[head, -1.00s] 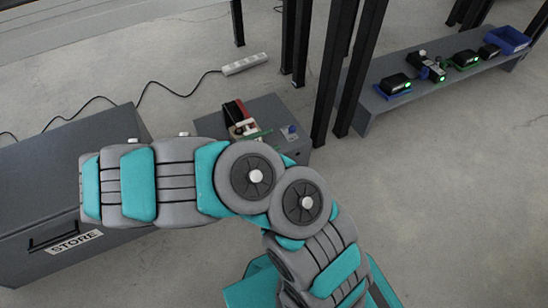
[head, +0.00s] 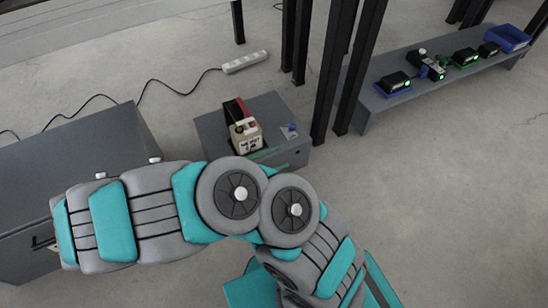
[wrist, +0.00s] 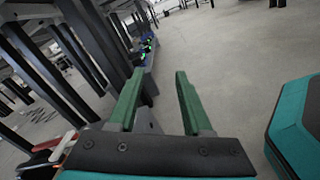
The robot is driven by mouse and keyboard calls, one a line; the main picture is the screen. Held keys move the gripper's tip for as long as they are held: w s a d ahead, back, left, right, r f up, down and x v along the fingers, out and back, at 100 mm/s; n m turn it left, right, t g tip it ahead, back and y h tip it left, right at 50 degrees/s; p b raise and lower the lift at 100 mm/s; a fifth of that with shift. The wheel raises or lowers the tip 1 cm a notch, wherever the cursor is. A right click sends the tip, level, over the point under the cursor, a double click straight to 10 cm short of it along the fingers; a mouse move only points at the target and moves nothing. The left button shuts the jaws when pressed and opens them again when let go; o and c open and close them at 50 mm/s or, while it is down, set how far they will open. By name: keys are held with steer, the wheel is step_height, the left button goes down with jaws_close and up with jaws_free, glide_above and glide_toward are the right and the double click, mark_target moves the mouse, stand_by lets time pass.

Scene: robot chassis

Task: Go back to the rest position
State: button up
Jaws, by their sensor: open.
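My gripper (wrist: 153,100) shows in the wrist view with its two green fingers apart and nothing between them. Beyond the fingers is bare grey floor and the end of a low bench.
A grey box (head: 285,110) carries a beige device (head: 246,136) with a label and a red part. A dark grey chest (head: 75,160) stands at left, partly behind my arm. A low bench (head: 425,88) holds several devices and a blue bin (head: 508,38). Black posts (head: 330,80) stand between. Floor at right is clear.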

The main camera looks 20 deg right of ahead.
steer(key=s+d+r+m+g+y+p, duration=0.25)
steer(key=s+r+m+y, duration=0.2)
steer(key=r, duration=0.25)
steer(key=s+d+r+m+g+y+p, duration=0.1)
steer(key=s+r+m+g+y+p, duration=0.25)
steer(key=s+r+m, duration=0.2)
steer(key=s+a+r+m+t+y+p, duration=0.1)
steer(key=s+a+r+y+p, duration=0.1)
steer(key=s+a+r+y, duration=0.2)
steer(key=s+a+r+m+t+y+p, duration=0.1)
steer(key=s+a+r+t+y+p, duration=0.1)
steer(key=s+a+r+y, duration=0.2)
step_height(320, 180, up, 4)
steer(key=shift+s+a+f+m+t+y, duration=0.1)
steer(key=shift+s+a+m+t+y, duration=0.25)
steer(key=shift+y, duration=0.65)
steer(key=shift+w+d, duration=0.1)
steer(key=shift+d, duration=0.05)
stand_by(0.5)
